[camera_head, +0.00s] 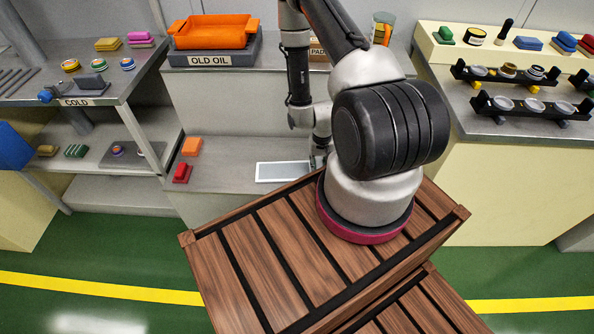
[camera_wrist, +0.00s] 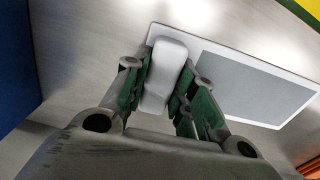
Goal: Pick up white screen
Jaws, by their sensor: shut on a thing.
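The white screen (camera_head: 283,171) is a flat white-framed panel with a grey face, on or just above the low grey shelf in the head view. In the wrist view the screen (camera_wrist: 254,84) extends to the right, with a white rounded block (camera_wrist: 163,72) at its left end. My gripper (camera_wrist: 162,88) has its green-padded fingers on both sides of that white block and is shut on it. In the head view my gripper (camera_head: 318,161) is at the right end of the screen, mostly hidden by my arm. I cannot tell whether the screen is clear of the shelf.
A red block (camera_head: 182,173) and an orange block (camera_head: 192,147) lie left of the screen on the low shelf (camera_head: 225,180). My slatted wooden deck is in front.

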